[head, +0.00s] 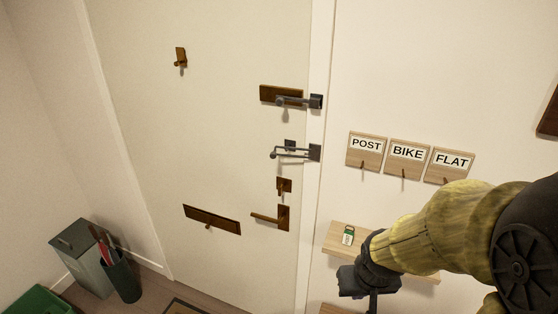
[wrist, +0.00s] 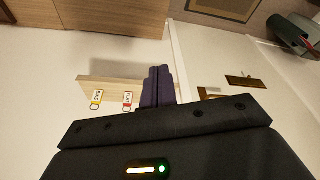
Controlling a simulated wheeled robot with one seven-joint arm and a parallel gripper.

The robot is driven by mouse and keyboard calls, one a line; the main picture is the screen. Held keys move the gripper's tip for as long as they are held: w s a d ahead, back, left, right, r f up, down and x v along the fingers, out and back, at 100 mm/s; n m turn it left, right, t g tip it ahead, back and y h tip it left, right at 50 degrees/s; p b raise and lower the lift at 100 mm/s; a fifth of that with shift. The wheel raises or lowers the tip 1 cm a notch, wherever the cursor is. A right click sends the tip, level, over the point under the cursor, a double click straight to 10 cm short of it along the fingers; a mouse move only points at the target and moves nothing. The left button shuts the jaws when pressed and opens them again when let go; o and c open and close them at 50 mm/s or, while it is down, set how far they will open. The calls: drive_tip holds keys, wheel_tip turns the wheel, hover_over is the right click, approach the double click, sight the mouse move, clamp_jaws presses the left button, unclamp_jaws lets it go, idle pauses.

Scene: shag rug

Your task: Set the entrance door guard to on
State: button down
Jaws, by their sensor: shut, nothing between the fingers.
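The entrance door (head: 200,130) is a pale panel and looks closed against its frame. The door guard (head: 290,152) is a grey looped bar. Its plate (head: 315,152) is on the frame, and the bar reaches left across the gap in front of the door. A small grey catch (head: 289,144) sits on the door by the bar; whether the loop is around it or just in front of it, I cannot tell. My gripper (head: 366,285) is low and right of the guard, near the shelf, well apart from the guard. In the wrist view its dark fingers (wrist: 158,86) are together and empty.
A grey bolt (head: 298,101) is above the guard; a lock (head: 283,186) and lever handle (head: 270,217) are below. Wooden hooks labelled POST, BIKE and FLAT (head: 403,156) are right. A wooden shelf (head: 345,232) with a green tag (head: 348,235) is beside my gripper.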

drive_tip(key=w+a+r+n+t, duration=0.1)
drive_tip(key=w+n+t, duration=0.4)
drive_tip(key=w, duration=0.6)
drive_tip(key=w+a+r+n+t+y, duration=0.2)
drive_tip(key=w+a+r+n+y, duration=0.3)
drive_tip(key=n, duration=0.4)
drive_tip(key=w+a+r+n+t+y, duration=0.2)
drive_tip(key=w+a+r+n+y, duration=0.3)
drive_tip(key=w+n, duration=0.3)
drive_tip(key=shift+w+a+n+t+y, duration=0.3)
drive_tip(key=shift+a+n+y, duration=0.2)
drive_tip(key=shift+a+n, duration=0.55)
drive_tip(key=shift+d+r, duration=0.1)
drive_tip(key=shift+d, duration=0.05)
drive_tip(key=w+d+p+x, duration=0.2)
drive_tip(key=p+x, duration=0.6)
drive_tip(key=x, duration=0.4)
drive_tip(key=shift+w, duration=0.25)
